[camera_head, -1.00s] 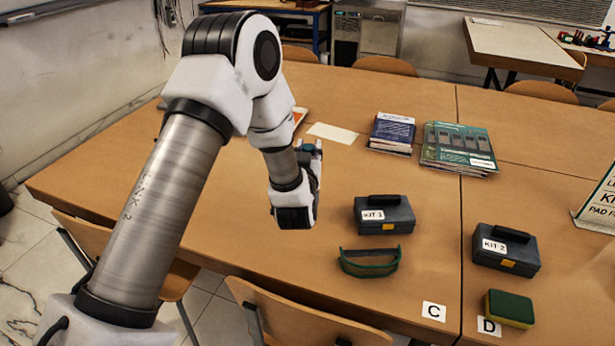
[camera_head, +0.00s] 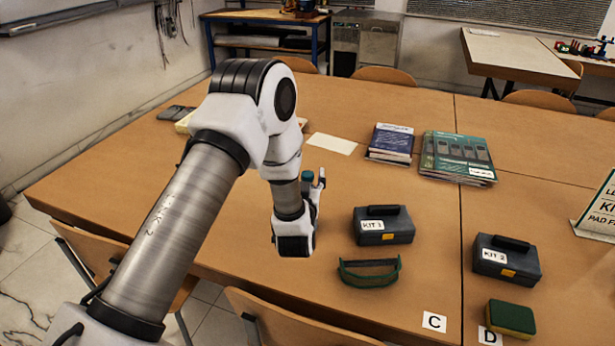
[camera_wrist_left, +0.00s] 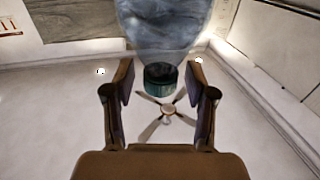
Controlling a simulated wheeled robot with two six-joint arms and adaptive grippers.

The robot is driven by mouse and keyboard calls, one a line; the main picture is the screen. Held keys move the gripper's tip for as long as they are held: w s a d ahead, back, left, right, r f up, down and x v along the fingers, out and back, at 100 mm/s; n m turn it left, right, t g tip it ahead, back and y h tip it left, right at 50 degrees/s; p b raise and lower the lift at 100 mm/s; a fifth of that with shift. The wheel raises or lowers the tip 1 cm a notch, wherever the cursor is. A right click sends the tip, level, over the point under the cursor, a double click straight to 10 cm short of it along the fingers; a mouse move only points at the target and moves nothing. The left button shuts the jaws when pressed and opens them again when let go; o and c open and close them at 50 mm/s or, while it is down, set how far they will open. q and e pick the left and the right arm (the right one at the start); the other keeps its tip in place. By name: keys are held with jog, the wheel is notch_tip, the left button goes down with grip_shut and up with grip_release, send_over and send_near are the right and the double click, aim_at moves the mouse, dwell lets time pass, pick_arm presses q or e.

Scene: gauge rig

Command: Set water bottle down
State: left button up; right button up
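The water bottle is mostly hidden by my arm in the head view; its teal cap (camera_head: 308,177) shows beside a fingertip. In the left wrist view its translucent bluish body (camera_wrist_left: 165,25) fills the top middle, with the dark teal cap (camera_wrist_left: 161,78) between the fingers. My left gripper (camera_wrist_left: 160,75) has its fingertips against both sides of the bottle, and appears shut on it. In the head view this gripper (camera_head: 315,182) is over the left table half. The bottle's base is hidden, so I cannot tell whether it touches the table. My right gripper is not in view.
Right of my arm are the KIT 1 case (camera_head: 384,228), green goggles (camera_head: 370,273), KIT 2 case (camera_head: 506,262) and a sponge (camera_head: 511,318). Books (camera_head: 391,142), a magazine stack (camera_head: 457,157) and paper (camera_head: 332,144) lie farther back. Chairs (camera_head: 290,322) stand along the near edge.

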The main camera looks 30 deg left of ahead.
pick_arm(q)
jog(key=shift+r, duration=0.3)
jog(key=b+v, duration=0.2)
jog(key=v, duration=1)
